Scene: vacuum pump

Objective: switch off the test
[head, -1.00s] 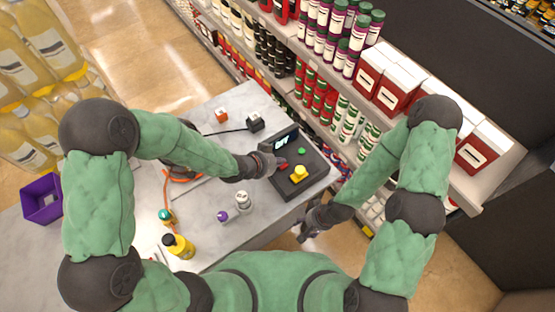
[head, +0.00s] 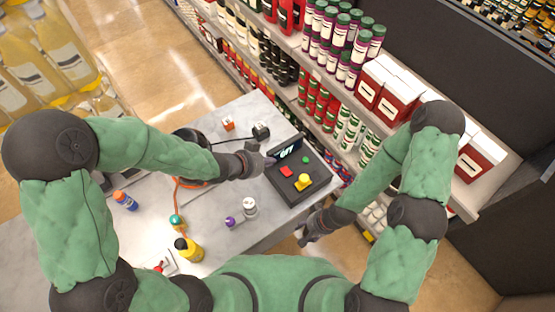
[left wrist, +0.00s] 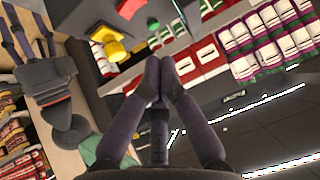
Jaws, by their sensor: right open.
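The dark control box (head: 283,187) lies on the marble table's right end. Its tilted display (head: 289,149) reads "OFF". On its top are a red button (head: 287,171), a green button (head: 306,160) and a yellow knob (head: 303,182). The red button (left wrist: 130,8) and yellow knob (left wrist: 110,45) also show in the left wrist view. My left gripper (head: 267,161) is beside the box's left edge, apart from the red button; its fingertips meet in the left wrist view (left wrist: 158,75), holding nothing. My right gripper (head: 303,238) is open and empty, off the table's front right edge.
A yellow bottle (head: 189,249), a blue bottle (head: 125,201), a white-capped grey item (head: 249,206) and a purple-ended item (head: 231,221) are on the table (head: 223,263). An orange hose runs left of my left gripper. Stocked shelves stand beyond the table.

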